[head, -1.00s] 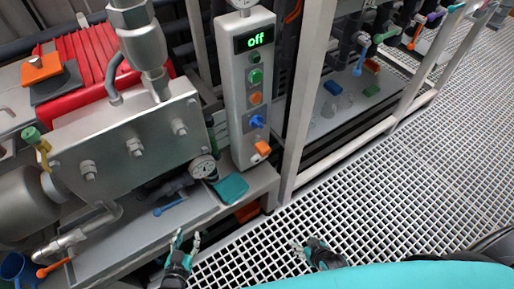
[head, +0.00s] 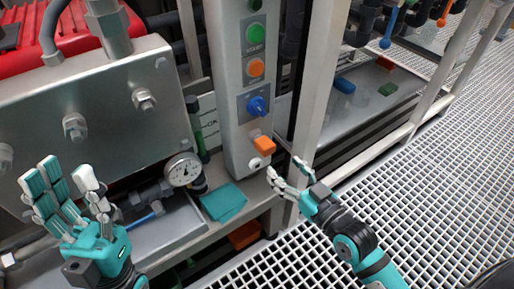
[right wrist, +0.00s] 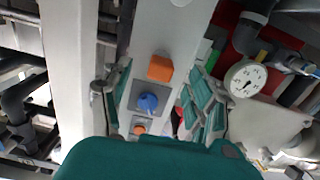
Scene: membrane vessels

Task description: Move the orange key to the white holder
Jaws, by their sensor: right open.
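The orange key (head: 264,145) sticks out low on the front of the grey control column, beside a small white round fitting (head: 256,163). I cannot tell whether that fitting is the white holder. My right gripper (head: 287,170) is open and empty, just right of and below the key. In the right wrist view the key (right wrist: 160,68) shows between and beyond the spread fingers (right wrist: 160,95), with a gap to each. My left gripper (head: 70,185) is open and empty in front of the steel box, well left of the column.
The column also bears a blue knob (head: 257,106), an orange button (head: 256,67) and a green button (head: 256,31). A pressure gauge (head: 183,170) and a teal cloth (head: 223,201) are left of it. A metal post (head: 318,90) stands close on the right.

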